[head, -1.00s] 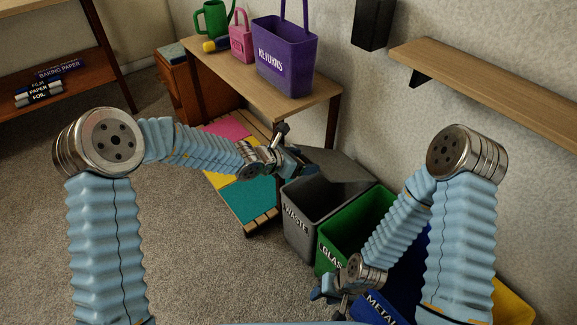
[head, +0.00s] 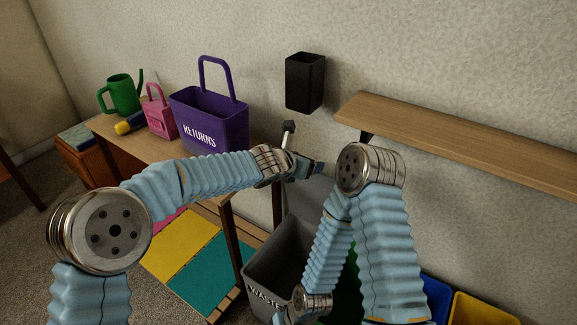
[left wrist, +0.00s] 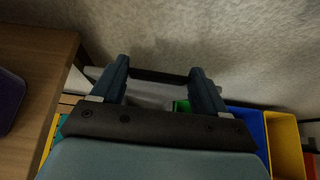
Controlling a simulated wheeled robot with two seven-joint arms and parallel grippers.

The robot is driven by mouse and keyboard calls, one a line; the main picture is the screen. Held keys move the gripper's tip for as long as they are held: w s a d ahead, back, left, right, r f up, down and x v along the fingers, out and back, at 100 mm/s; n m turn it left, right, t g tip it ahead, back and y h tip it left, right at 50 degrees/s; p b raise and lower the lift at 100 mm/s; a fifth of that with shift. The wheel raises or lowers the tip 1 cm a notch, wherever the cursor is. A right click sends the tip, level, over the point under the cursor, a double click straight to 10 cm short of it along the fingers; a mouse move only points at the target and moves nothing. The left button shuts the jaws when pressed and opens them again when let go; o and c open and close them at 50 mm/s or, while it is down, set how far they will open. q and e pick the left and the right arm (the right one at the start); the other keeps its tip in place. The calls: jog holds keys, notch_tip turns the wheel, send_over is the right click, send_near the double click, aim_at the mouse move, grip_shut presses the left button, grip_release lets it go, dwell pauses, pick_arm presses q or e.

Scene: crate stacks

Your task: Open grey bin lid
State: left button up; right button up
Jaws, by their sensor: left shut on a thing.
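The grey bin (head: 262,272) marked WASTE stands on the floor at the lower middle of the head view, its dark inside showing. Its grey lid (head: 308,196) is raised upright at the back by the wall, partly hidden by my arms. My left gripper (head: 316,168) is shut on the lid's upper edge. In the left wrist view the lid (left wrist: 150,92) shows between the two fingers (left wrist: 162,84). My right gripper (head: 284,319) is low in front of the bins, mostly cut off by the bottom edge; its fingers are not clear.
A table (head: 112,128) at left holds a purple RETURNS basket (head: 212,122), a pink basket (head: 160,116) and a green watering can (head: 122,95). Green, blue (head: 437,298) and yellow (head: 485,308) bins stand right of the grey one. A wall shelf (head: 455,137) and a black box (head: 304,82) are above.

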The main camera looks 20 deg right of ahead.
pick_arm(q)
jog(key=shift+w+d+r, duration=0.3)
jog(key=shift+d+r, duration=0.05)
jog(key=shift+d, duration=0.05)
jog(key=o, duration=1.4)
jog(key=shift+o, duration=0.6)
jog(key=shift+f, duration=0.1)
jog(key=v, duration=1.4)
